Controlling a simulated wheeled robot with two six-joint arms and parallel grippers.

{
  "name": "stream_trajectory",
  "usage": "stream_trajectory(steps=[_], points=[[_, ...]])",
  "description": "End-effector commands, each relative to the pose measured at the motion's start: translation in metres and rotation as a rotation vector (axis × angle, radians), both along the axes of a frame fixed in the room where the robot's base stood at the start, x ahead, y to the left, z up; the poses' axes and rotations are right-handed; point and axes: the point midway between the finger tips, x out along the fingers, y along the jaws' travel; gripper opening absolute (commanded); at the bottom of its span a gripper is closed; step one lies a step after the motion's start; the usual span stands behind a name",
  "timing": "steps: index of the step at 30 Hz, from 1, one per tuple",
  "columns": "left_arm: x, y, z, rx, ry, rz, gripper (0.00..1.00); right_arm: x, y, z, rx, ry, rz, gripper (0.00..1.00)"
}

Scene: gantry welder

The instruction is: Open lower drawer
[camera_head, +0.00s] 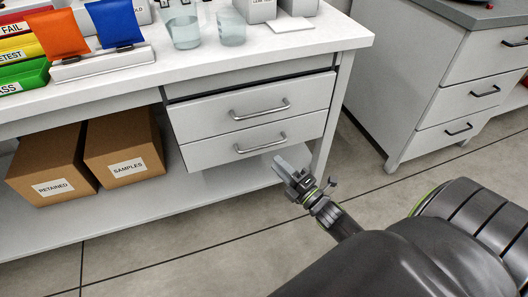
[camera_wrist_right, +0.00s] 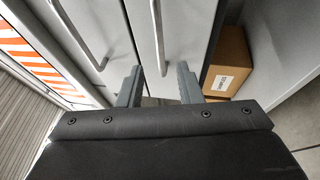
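The lower drawer (camera_head: 215,150) is a pale grey front under the bench top, with a silver bar handle (camera_head: 260,146). It looks shut. My right gripper (camera_head: 282,168) is just below and right of that handle in the head view. In the right wrist view its two fingers (camera_wrist_right: 160,75) are spread apart with nothing held. The lower drawer's handle (camera_wrist_right: 157,30) runs down toward the gap between them; I cannot tell whether its end lies between the fingers or beyond them. My left gripper is in neither view.
The upper drawer (camera_head: 205,112) with its handle (camera_head: 260,108) is directly above; a dark gap shows over it. Cardboard boxes (camera_head: 124,150) stand on the low shelf (camera_head: 130,212) to the left. A bench leg (camera_head: 329,135) is close right. A second drawer cabinet (camera_head: 430,100) stands farther right.

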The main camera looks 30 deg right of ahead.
Motion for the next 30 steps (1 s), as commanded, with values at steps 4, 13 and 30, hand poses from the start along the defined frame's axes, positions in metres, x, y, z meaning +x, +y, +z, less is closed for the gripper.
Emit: stream_trajectory(steps=[4, 13, 30], points=[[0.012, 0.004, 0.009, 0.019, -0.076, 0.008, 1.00, 0.031, 0.005, 0.006, -0.001, -0.003, 0.000, 0.32], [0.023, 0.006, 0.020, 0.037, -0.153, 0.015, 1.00, 0.065, 0.011, 0.011, 0.002, 0.001, -0.001, 0.32], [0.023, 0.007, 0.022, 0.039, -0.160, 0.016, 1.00, 0.068, 0.011, 0.012, 0.001, 0.001, 0.000, 0.02]])
